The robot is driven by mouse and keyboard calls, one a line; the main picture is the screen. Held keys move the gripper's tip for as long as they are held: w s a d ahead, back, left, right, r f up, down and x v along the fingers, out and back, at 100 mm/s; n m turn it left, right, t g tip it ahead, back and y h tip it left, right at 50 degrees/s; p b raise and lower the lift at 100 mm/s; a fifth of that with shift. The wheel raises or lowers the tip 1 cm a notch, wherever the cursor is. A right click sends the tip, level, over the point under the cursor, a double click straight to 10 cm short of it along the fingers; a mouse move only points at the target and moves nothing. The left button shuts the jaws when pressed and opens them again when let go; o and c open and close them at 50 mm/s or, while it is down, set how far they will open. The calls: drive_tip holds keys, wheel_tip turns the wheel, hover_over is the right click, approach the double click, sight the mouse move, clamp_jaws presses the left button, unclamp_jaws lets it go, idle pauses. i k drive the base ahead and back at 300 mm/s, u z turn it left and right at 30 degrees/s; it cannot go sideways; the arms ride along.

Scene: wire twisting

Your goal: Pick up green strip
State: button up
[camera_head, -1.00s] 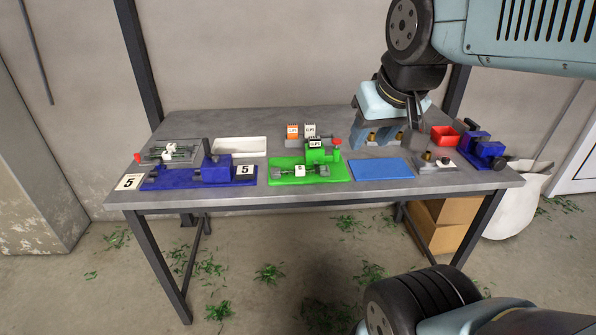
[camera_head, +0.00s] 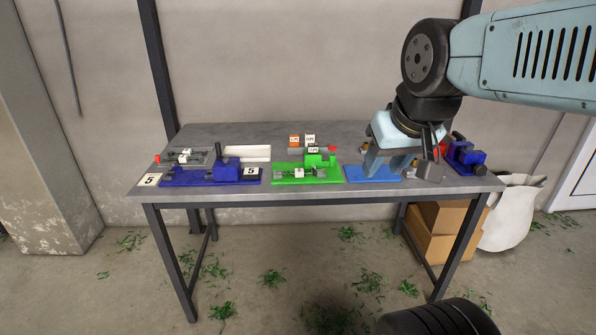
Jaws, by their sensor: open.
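I cannot make out a separate green strip. The clear green thing is a green fixture (camera_head: 325,177) on a flat green base in the middle of the table, with a small white block (camera_head: 299,173) on it. My gripper (camera_head: 388,172) is open, pointing down over the blue mat (camera_head: 358,172) to the right of the green fixture. I see nothing between its fingers. It hides part of the mat and the things behind it.
The grey table (camera_head: 220,197) also holds a blue vise (camera_head: 215,174) at left, a white tray (camera_head: 247,153), an orange block (camera_head: 294,141) and another blue vise (camera_head: 466,154) at right. Cardboard boxes (camera_head: 455,215) and a white sack (camera_head: 510,215) stand at the right.

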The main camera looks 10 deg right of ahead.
sight(299, 173)
drive_tip(key=z, duration=0.3)
drive_tip(key=i, duration=1)
drive_tip(key=u, duration=0.1)
